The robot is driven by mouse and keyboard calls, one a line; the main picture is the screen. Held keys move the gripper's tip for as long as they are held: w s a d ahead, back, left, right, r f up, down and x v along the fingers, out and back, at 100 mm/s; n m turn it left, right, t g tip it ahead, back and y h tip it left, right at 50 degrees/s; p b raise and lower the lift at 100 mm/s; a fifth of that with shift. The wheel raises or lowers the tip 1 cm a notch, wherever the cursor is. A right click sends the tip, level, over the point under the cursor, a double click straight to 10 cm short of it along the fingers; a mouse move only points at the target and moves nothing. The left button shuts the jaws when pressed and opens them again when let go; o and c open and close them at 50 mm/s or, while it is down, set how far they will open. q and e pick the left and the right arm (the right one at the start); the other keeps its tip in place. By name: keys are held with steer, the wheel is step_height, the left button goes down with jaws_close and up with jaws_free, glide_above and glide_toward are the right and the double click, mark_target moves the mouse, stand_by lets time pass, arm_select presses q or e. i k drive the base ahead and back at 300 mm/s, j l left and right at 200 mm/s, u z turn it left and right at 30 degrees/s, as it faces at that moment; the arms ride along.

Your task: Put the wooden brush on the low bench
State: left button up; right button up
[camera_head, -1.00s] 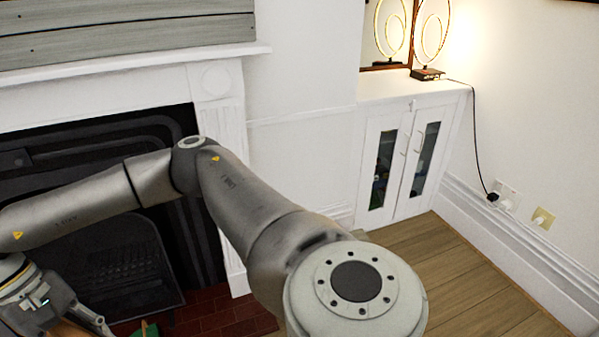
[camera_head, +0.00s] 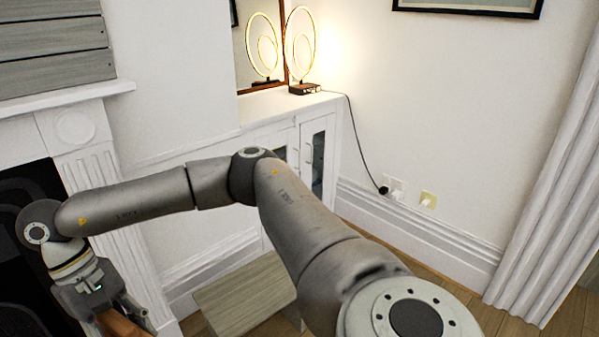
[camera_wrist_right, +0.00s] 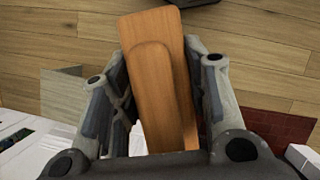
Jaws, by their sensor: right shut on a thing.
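The wooden brush (camera_wrist_right: 160,75) is an orange-brown wooden block. It lies between the two fingers of my right gripper (camera_wrist_right: 160,88), which is shut on it. In the head view, part of the brush (camera_head: 118,324) shows below my right gripper (camera_head: 124,318) at the lower left. The low bench (camera_head: 245,293) is a grey-brown wooden bench on the floor, to the right of the gripper and apart from it. Its right part is hidden behind my arm. A pale wooden surface at the left of the wrist view looks like the bench (camera_wrist_right: 62,93). My left gripper is not in view.
The white fireplace surround (camera_head: 110,200) stands close behind the gripper. A white cabinet (camera_head: 290,125) with a ring lamp (camera_head: 300,45) is beyond the bench. A curtain (camera_head: 550,200) hangs at the right. The red brick hearth (camera_wrist_right: 275,130) shows in the wrist view.

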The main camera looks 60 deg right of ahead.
mark_target(226, 313)
steer(key=i+j+z, duration=0.15)
steer(key=i+z, duration=0.15)
steer(key=z, duration=0.15)
steer(key=i+j+z, duration=0.25)
steer(key=z, duration=0.2)
steer(key=i+j+z, duration=0.25)
steer(key=j+z, duration=0.2)
